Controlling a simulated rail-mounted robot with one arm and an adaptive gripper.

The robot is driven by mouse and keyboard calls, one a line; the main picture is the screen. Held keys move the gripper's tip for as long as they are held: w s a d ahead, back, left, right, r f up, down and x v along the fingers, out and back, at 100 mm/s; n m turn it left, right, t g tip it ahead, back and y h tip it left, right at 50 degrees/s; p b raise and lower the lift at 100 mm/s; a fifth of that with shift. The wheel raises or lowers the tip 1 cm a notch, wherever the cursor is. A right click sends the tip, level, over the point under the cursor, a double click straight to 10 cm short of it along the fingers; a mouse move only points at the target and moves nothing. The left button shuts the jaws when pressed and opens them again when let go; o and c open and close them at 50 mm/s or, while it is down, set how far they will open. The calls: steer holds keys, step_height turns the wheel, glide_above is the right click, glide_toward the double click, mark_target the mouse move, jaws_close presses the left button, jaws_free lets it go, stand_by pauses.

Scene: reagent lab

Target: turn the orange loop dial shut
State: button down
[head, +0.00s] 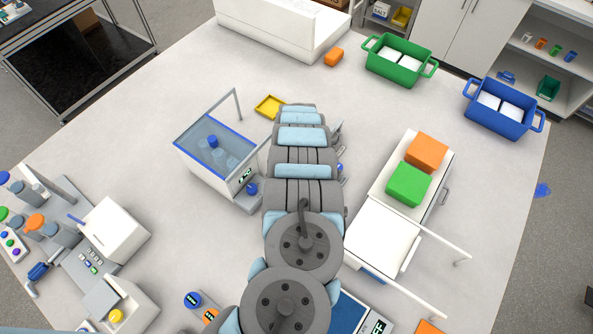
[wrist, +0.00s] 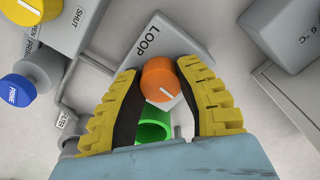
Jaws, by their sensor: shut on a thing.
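In the wrist view the orange loop dial (wrist: 160,80) sits on a grey box (wrist: 184,46) marked LOOP. A pale line crosses the dial's face, slanting down to the right. My gripper (wrist: 160,88) has its two yellow ridged fingers on either side of the dial, closed on it. The left finger is at the dial's left side and the right finger at its right side. In the head view my arm fills the middle, and I cannot make out the gripper or the loop dial there.
A yellow knob (wrist: 37,8) on a box marked SHUT and a blue PRIME knob (wrist: 18,88) lie to the left in the wrist view. A green hollow cylinder (wrist: 153,126) is just below the dial. A grey box (wrist: 290,32) showing °C is at upper right.

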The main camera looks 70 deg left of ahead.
steer(key=shift+n, duration=0.5)
steer(key=c, duration=0.6)
jaws_free()
steer(key=shift+d+f, duration=0.1)
steer(key=shift+d, duration=0.05)
steer(key=shift+c, duration=0.2)
steer(key=shift+r, duration=0.2)
steer(key=shift+w+r, duration=0.1)
steer(key=shift+r, duration=2.3)
step_height(320, 180, up, 7)
